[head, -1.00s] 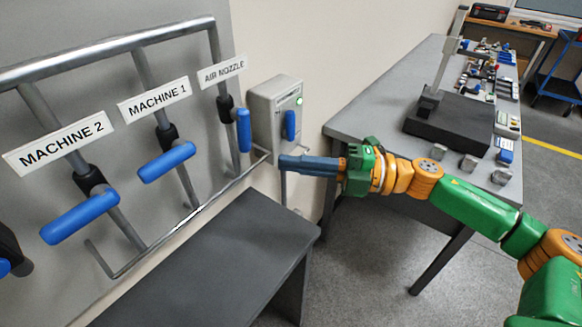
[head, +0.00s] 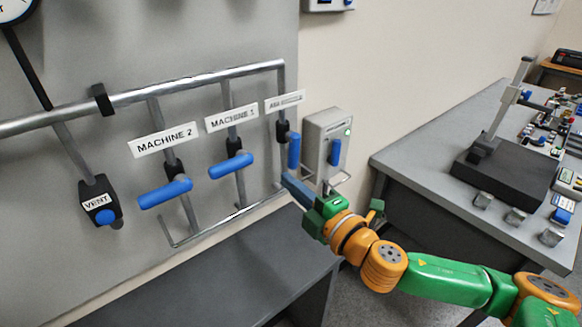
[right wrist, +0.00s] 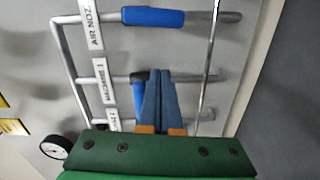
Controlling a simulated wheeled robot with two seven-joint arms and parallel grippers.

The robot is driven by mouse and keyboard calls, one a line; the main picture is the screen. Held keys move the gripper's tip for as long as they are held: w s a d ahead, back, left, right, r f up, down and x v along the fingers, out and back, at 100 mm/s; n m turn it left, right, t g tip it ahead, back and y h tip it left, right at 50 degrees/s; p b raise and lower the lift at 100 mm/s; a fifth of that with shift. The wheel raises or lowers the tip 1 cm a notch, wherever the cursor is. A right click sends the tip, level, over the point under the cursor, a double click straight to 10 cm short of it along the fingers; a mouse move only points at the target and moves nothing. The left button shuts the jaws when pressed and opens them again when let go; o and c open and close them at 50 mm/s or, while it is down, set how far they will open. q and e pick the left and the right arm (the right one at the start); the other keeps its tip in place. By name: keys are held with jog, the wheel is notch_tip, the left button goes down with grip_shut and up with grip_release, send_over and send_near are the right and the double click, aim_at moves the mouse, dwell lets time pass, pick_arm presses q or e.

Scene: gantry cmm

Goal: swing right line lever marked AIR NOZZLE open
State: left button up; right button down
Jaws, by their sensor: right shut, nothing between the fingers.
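The AIR NOZZLE lever (head: 293,151) is a blue handle on the rightmost drop pipe, below its white label (head: 285,102). It hangs roughly along its pipe; in the right wrist view the lever (right wrist: 152,17) also lies in line with the pipe, beside the AIR NOZ label (right wrist: 92,25). My right gripper (head: 287,178) is shut and empty, its blue fingers just below the lever's lower end in the head view. In the right wrist view the shut fingers (right wrist: 159,73) are apart from that lever, in front of the middle pipe. My left gripper is out of view.
The MACHINE 1 lever (head: 231,166) and MACHINE 2 lever (head: 165,193) stick out across their pipes to the left. A grey box (head: 318,140) with a blue handle is on the wall at right. A dark bench (head: 240,262) stands below; a grey table (head: 420,145) is at right.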

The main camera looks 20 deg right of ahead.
aim_at(293, 151)
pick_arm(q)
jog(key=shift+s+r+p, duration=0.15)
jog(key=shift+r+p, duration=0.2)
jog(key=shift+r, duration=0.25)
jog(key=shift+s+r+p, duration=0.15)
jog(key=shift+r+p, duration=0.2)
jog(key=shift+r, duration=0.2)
pick_arm(e)
jog(key=w+d, duration=0.2)
jog(key=w, duration=0.3)
jog(key=shift+w, duration=0.3)
jog(key=shift+f, duration=0.1)
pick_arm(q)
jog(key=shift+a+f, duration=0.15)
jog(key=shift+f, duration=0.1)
pick_arm(e)
jog(key=shift+w+d+n, duration=0.25)
jog(key=shift+d+n, duration=0.2)
jog(key=shift+n, duration=0.35)
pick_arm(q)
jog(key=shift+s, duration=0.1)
pick_arm(e)
jog(key=shift+f, duration=0.1)
